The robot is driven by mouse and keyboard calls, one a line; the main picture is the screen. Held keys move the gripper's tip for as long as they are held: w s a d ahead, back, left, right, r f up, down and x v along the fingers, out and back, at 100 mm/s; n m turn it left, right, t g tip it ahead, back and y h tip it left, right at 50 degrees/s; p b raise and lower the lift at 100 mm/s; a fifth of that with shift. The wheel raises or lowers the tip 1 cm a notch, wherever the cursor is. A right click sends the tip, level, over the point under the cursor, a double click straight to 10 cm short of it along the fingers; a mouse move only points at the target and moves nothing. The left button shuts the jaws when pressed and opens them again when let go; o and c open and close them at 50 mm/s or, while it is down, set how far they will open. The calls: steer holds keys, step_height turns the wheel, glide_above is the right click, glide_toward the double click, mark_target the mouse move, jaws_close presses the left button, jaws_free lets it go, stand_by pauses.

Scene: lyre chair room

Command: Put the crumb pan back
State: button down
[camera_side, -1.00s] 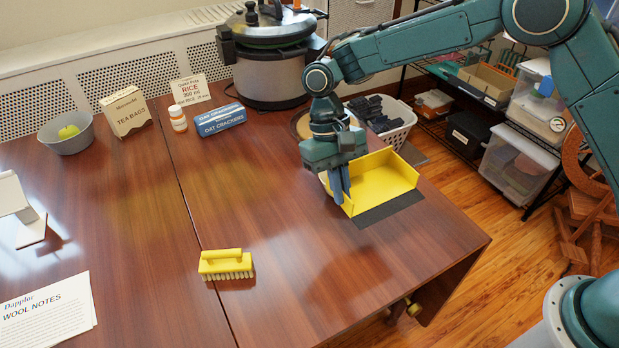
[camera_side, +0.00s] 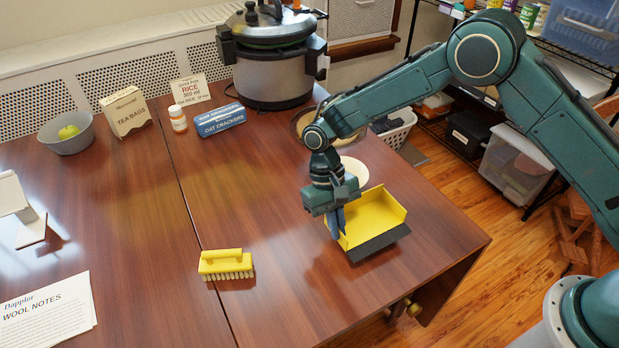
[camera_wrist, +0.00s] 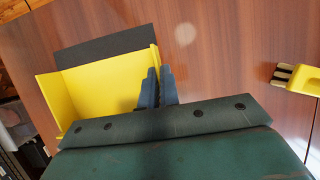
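The crumb pan (camera_side: 375,215) is yellow with a dark grey front lip. It is at the right part of the table in the side view, lip toward the front right edge. My gripper (camera_side: 337,222) is at the pan's left side wall, fingers pointing down. In the wrist view the pan (camera_wrist: 100,85) fills the left side, and its side wall runs between the nearly closed fingers (camera_wrist: 157,88). The gripper is shut on that wall. I cannot tell whether the pan's underside touches the table.
A yellow brush (camera_side: 226,264) lies on the table (camera_side: 290,215) left of the pan, with clear wood between. A white round dish (camera_side: 354,168) sits just behind the pan.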

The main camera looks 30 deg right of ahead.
steer(key=shift+f, duration=1.95)
steer(key=shift+f, duration=0.15)
steer(key=c, duration=1.6)
jaws_free()
steer(key=shift+c, duration=0.2)
steer(key=v, duration=1.1)
steer(key=shift+w+r, duration=0.2)
steer(key=shift+r, duration=0.45)
steer(key=shift+r, duration=0.1)
